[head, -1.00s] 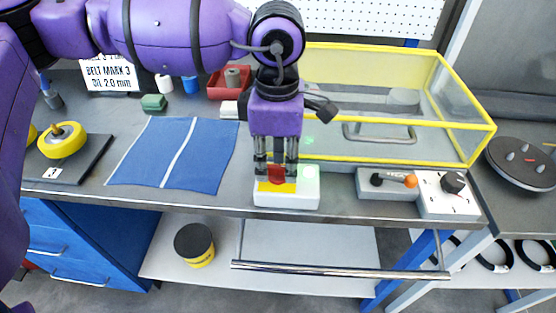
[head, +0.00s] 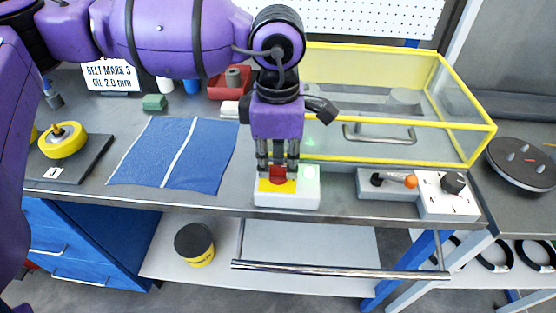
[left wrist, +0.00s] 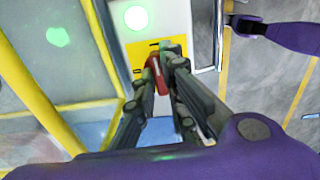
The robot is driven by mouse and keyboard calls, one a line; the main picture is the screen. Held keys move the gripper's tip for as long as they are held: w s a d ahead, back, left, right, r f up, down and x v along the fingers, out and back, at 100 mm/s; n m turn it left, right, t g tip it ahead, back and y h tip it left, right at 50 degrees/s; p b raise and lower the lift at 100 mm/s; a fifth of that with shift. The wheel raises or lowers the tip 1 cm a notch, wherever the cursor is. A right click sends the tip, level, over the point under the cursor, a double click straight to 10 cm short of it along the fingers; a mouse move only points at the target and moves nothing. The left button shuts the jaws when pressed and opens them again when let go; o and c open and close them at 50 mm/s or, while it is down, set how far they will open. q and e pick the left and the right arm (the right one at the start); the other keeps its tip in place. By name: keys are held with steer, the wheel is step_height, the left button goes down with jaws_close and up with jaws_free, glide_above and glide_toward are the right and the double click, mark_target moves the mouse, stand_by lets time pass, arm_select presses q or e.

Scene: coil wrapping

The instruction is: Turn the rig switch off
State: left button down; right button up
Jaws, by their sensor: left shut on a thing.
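The rig switch is a red knob (head: 277,174) on a yellow plate, set in a white box (head: 287,201) at the bench's front edge. A lit green-white lamp (head: 309,172) sits on the box right of the knob; the lamp also shows in the left wrist view (left wrist: 136,18). My left gripper (head: 277,170) points down over the box and is shut on the red knob, which shows between its fingers in the left wrist view (left wrist: 154,75). The fingers hide part of the knob. My right gripper is not in view.
A yellow-framed clear guard (head: 390,156) with a handle stands close behind and right of the box. A lever box (head: 388,186) and a black dial box (head: 447,194) are to the right. A blue mat (head: 205,165) lies left.

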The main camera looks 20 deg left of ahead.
arm_select(q)
steer(key=n+p, duration=0.1)
steer(key=n, duration=0.4)
steer(key=shift+n+p, duration=0.5)
steer(key=shift+n, duration=0.6)
steer(key=n+p, duration=0.1)
steer(key=n, duration=0.3)
steer(key=shift+r+p, duration=0.15)
steer(key=shift+p, duration=0.25)
steer(key=n+p, duration=0.1)
steer(key=n, duration=0.2)
steer(key=shift+n+p, duration=0.75)
steer(key=shift+n, duration=0.25)
steer(key=shift+n+p, duration=0.3)
steer(key=shift+n, duration=0.2)
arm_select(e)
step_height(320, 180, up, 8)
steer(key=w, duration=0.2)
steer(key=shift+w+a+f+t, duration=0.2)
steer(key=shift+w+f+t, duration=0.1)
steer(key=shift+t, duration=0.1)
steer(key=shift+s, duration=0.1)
